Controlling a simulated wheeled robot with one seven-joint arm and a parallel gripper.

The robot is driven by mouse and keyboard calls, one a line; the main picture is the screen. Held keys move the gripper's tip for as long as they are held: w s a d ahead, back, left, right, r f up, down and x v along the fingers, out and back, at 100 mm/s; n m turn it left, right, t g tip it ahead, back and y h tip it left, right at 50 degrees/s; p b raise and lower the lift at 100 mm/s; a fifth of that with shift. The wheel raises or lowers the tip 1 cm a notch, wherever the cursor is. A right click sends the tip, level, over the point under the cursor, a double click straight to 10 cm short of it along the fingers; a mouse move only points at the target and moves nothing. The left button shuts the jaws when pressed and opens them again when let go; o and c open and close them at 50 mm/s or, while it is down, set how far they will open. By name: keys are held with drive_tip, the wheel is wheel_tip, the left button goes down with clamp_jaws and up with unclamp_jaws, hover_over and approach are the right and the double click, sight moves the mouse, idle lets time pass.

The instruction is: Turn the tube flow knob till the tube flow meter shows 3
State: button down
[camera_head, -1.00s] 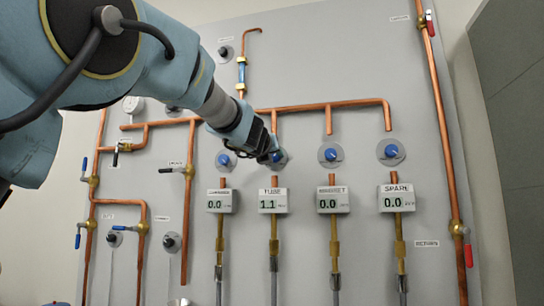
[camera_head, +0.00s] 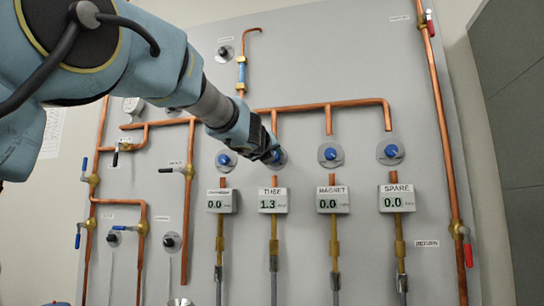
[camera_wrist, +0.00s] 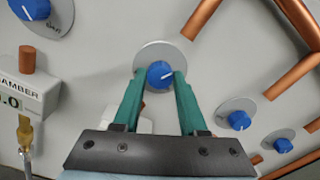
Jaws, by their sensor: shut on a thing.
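The tube flow knob (camera_wrist: 160,74) is blue with a white pointer line, on a round grey plate, in the middle of the wrist view. My gripper (camera_wrist: 162,84) is shut on it, with a green finger on each side. In the head view my gripper (camera_head: 270,154) covers most of the knob, and only a blue edge shows at its right. The tube flow meter (camera_head: 273,201) below reads 1.3. In the wrist view that meter is mostly hidden behind my gripper.
Similar blue knobs sit on both sides: the chamber knob (camera_head: 226,160), the magnet knob (camera_head: 330,154) and the spare knob (camera_head: 391,151). The chamber meter (camera_head: 222,201), magnet meter (camera_head: 332,200) and spare meter (camera_head: 397,198) read 0.0. A copper pipe (camera_head: 290,106) runs above the knobs.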

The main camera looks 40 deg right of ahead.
drive_tip(key=n+b, duration=1.1)
drive_tip(key=n, duration=1.6)
drive_tip(key=shift+f+n, duration=0.15)
drive_tip(key=shift+n, duration=0.25)
drive_tip(key=shift+c, duration=2.2)
unclamp_jaws()
